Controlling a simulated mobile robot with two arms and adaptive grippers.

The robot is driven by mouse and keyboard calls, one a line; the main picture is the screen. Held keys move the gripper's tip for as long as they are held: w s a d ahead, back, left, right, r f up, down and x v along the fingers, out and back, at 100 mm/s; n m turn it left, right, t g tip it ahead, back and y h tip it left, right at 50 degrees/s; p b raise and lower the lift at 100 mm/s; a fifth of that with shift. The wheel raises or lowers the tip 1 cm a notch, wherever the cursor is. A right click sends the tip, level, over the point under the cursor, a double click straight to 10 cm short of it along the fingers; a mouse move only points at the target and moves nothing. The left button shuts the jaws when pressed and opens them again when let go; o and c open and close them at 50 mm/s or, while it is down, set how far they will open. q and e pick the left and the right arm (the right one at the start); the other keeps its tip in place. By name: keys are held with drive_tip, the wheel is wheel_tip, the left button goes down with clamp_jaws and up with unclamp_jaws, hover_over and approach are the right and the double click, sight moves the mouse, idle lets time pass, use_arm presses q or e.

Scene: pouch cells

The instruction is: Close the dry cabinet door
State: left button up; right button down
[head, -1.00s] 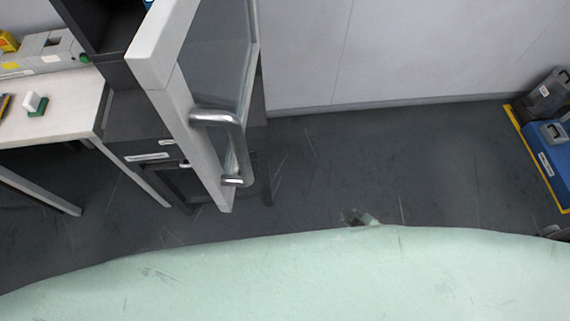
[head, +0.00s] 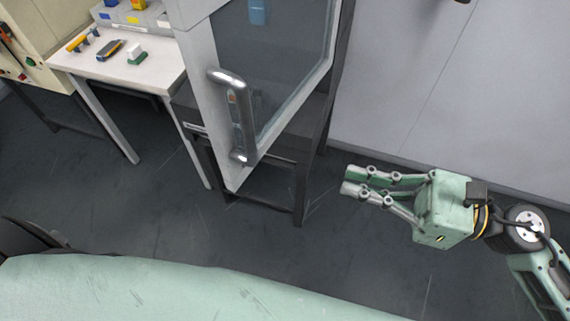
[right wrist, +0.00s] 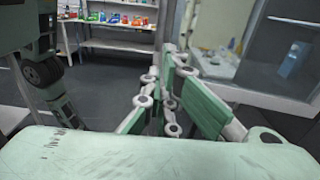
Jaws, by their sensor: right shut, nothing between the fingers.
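The dry cabinet door (head: 207,88) is a pale frame around a glass pane, with a shiny bar handle (head: 238,115) near its free left edge. It stands ajar, its lower free corner out in front of the dark cabinet stand (head: 299,190). My right gripper (head: 346,179) is shut and empty, to the right of and below the door, fingers pointing left, apart from the handle. In the right wrist view its fingers (right wrist: 168,78) extend away from the camera, and a glazed panel shows at the right. My left gripper is not in view.
A white table (head: 120,65) with small items stands left of the cabinet. A plain wall (head: 420,90) is behind at the right. Dark floor (head: 110,215) lies open in front. The right wrist view shows a shelf (right wrist: 110,25) with several colourful containers.

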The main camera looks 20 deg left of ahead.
drive_tip(key=a+p, duration=0.7)
drive_tip(key=a, duration=0.6)
drive_tip(key=shift+w+a, duration=0.3)
drive_tip(key=shift+w, duration=0.05)
